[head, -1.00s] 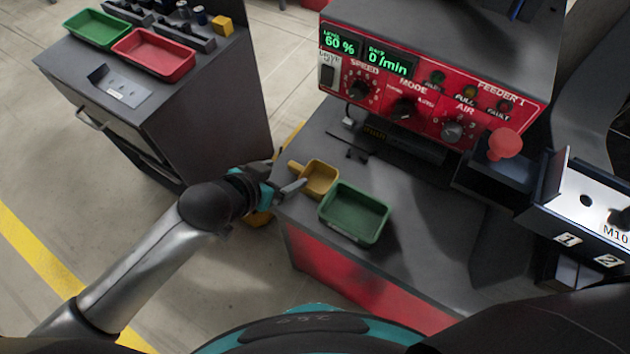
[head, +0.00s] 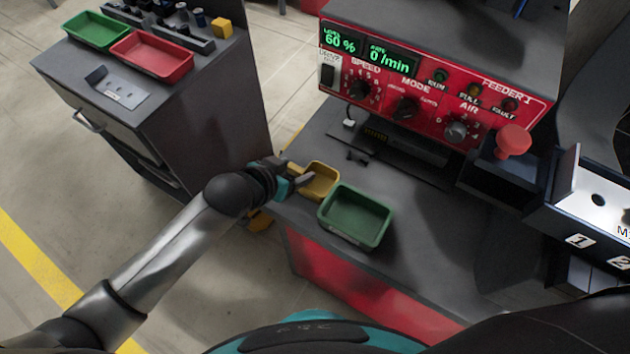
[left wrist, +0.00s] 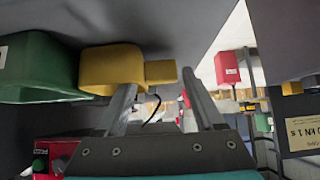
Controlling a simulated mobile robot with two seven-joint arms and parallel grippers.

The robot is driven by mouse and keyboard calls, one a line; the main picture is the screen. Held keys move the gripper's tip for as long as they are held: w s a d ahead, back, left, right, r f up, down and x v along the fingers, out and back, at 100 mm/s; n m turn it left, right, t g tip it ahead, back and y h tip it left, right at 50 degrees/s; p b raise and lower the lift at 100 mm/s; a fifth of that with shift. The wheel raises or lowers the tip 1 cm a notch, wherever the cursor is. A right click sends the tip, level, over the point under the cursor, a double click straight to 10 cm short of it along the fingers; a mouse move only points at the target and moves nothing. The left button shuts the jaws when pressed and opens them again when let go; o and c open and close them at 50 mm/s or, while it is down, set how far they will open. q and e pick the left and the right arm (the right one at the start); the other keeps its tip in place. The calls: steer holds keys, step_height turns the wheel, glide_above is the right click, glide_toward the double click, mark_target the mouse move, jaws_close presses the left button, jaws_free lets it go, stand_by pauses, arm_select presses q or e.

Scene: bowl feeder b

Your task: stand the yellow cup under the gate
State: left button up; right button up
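The yellow cup (head: 321,181), a small open scoop with a stub handle, sits on the dark bench top at its left edge, left of the green tray (head: 338,230). My left gripper (head: 300,180) is at the cup's handle side. In the left wrist view the fingers (left wrist: 165,100) are apart, with the yellow cup (left wrist: 110,68) beyond them and its handle near the gap. I cannot tell whether a finger touches it. I cannot pick out the gate for certain; a dark outlet (head: 402,148) lies below the feeder's red panel. My right gripper is not in view.
The feeder's red control panel (head: 425,90) stands behind the bench top, with a red knob (head: 513,141) at its right. A numbered bin unit (head: 590,215) is at the right. The bench top right of the green tray is clear. A side cabinet (head: 200,110) holds trays.

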arm_select(q)
jaws_close()
stand_by(0.3)
steer(key=shift+r, duration=0.15)
stand_by(0.3)
